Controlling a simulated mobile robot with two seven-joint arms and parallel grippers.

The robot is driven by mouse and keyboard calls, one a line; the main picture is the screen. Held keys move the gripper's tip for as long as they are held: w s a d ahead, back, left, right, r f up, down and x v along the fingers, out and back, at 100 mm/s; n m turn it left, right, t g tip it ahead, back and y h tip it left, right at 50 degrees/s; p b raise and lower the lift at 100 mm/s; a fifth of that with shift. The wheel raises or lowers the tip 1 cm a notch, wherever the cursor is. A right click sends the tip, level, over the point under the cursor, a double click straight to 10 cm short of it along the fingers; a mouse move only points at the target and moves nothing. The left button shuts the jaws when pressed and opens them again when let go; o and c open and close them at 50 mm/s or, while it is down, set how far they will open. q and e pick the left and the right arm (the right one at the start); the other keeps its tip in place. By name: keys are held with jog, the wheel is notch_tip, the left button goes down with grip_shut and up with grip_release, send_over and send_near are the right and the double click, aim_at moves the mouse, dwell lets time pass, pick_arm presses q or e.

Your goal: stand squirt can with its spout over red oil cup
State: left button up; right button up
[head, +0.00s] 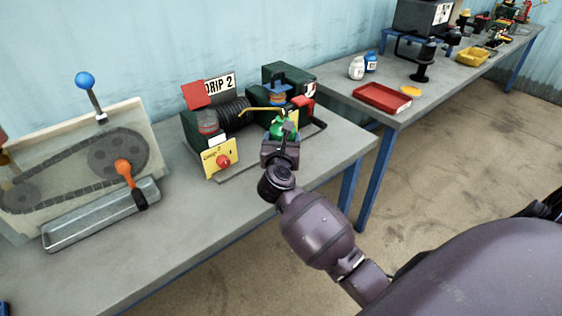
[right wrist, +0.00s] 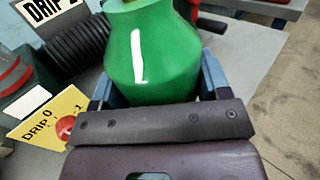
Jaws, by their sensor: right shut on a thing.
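The green squirt can (head: 277,130) is held upright, or nearly so, in my right gripper (head: 281,143), low at its body. In the right wrist view the can (right wrist: 152,55) sits between the two fingers. Its thin yellow spout (head: 262,109) points left, with its tip near the black coil. A cup with red contents (head: 207,121), which looks like the red oil cup, stands left of the coil under a red panel; the spout tip appears to its right, apart from it. Whether the can's base touches the table is hidden. My left gripper is out of view.
A "DRIP 2" sign (head: 220,84) stands behind the black coil (head: 234,112). A yellow card (head: 220,158) with a red knob stands in front. A dark green machine (head: 288,75) is behind the can. A chain-drive board (head: 75,165) fills the left; bare tabletop (head: 185,210) lies between.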

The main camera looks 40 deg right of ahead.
jog(key=shift+f, duration=0.55)
notch_tip(320, 180, down, 5)
jog(key=shift+r+b, duration=0.1)
jog(key=shift+b, duration=0.7)
jog(key=shift+f, duration=0.3)
jog(key=shift+f, duration=0.15)
jog(key=o, duration=1.1)
